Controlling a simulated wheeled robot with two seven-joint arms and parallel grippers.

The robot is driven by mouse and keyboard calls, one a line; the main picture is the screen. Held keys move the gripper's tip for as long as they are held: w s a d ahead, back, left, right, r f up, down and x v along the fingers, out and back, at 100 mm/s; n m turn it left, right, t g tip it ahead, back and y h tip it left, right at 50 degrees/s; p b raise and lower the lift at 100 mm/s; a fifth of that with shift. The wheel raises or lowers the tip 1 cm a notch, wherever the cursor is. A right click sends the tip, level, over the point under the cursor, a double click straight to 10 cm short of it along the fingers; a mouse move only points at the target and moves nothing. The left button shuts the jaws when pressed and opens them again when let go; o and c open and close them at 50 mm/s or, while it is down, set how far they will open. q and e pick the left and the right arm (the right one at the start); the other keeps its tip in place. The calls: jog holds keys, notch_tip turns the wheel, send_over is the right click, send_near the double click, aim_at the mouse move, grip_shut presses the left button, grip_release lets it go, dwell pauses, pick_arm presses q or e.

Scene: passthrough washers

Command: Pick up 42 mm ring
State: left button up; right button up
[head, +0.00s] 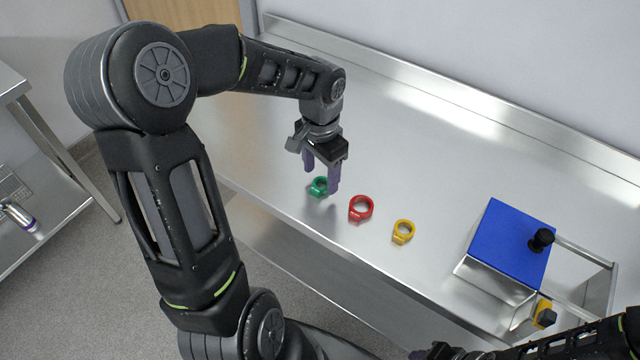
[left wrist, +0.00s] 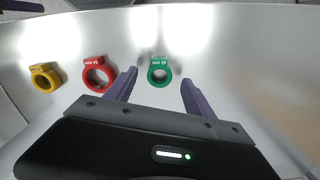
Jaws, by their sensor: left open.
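The green ring (head: 322,181) lies on the steel bench near its front edge. In the left wrist view, the label on the tab of the green ring (left wrist: 160,60) appears to read 42 mm. My left gripper (head: 321,176) points down at the green ring, with its purple fingers apart and empty. In the left wrist view, the ring appears between and beyond the fingertips of my left gripper (left wrist: 159,80), touching neither. Dark parts of my right arm show at the bottom right of the head view; its jaws cannot be made out.
A red ring (head: 352,214) and a yellow ring (head: 397,238) lie to the right along the bench (head: 430,150). A fixture with a blue top (head: 505,240) and black knob (head: 541,239) stands farther right. The bench behind the rings is clear.

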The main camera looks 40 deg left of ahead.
aim_at(320, 187)
pick_arm(q)
notch_tip(320, 187, down, 3)
jog(key=shift+r, duration=0.2)
jog(key=shift+c, duration=0.2)
grip_shut()
dwell(0.8)
